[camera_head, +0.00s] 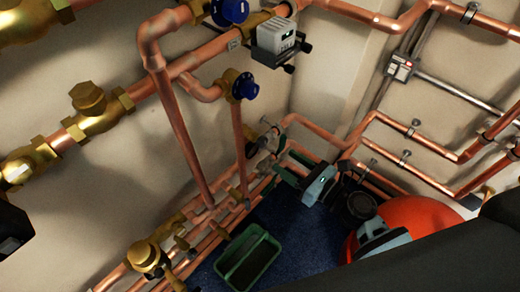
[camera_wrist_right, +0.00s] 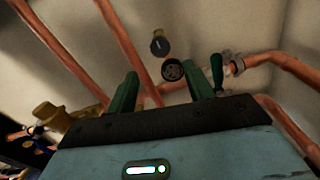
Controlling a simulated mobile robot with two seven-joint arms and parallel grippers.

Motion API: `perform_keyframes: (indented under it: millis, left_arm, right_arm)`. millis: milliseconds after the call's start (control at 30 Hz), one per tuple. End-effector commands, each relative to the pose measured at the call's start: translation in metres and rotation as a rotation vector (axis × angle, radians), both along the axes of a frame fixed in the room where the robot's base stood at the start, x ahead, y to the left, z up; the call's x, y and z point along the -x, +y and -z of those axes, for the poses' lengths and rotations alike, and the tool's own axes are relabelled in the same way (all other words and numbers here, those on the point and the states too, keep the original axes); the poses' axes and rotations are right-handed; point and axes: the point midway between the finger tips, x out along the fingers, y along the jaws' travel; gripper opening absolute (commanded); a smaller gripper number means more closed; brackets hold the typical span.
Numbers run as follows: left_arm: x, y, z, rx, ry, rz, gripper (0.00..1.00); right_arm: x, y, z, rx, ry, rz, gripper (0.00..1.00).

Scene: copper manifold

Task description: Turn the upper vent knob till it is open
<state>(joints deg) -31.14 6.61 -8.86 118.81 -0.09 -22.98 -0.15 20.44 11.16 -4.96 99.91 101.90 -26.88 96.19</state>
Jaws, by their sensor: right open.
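Two small dark round knobs show ahead of my right gripper in its wrist view. The upper knob (camera_wrist_right: 159,43) has a pale mark across its face, and the lower knob (camera_wrist_right: 173,70) has a ridged dark face. I cannot tell from these frames how far either is turned. In the head view this knob area is small and partly cluttered near the wall pipes. My right gripper (camera_head: 289,168) has a teal body and green fingers. In the wrist view the fingers (camera_wrist_right: 162,80) are apart with nothing between them, below the upper knob. My left gripper is not in view.
Copper pipes (camera_head: 178,125) run close by. A green lever (camera_wrist_right: 217,75) stands right of the knobs. Blue valve knobs (camera_head: 245,86) and a grey boxed device (camera_head: 277,38) are higher on the pipes. A green tray (camera_head: 247,262) and a red rounded vessel (camera_head: 412,218) are below.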

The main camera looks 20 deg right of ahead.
Motion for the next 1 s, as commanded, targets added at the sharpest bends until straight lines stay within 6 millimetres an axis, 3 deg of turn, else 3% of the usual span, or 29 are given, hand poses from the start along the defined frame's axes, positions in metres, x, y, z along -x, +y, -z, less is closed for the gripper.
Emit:
perform_keyframes:
  millis: [367,700,1000]
  left_arm:
    - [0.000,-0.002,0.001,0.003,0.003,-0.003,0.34]
    - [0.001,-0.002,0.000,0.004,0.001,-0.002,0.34]
    - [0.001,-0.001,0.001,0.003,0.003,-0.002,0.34]
  right_arm:
    - [-0.012,0.003,-0.005,-0.048,0.008,0.002,0.52]
    - [-0.052,0.030,-0.005,-0.045,0.007,0.002,0.52]
    - [-0.069,0.042,-0.004,-0.044,0.008,0.000,0.52]
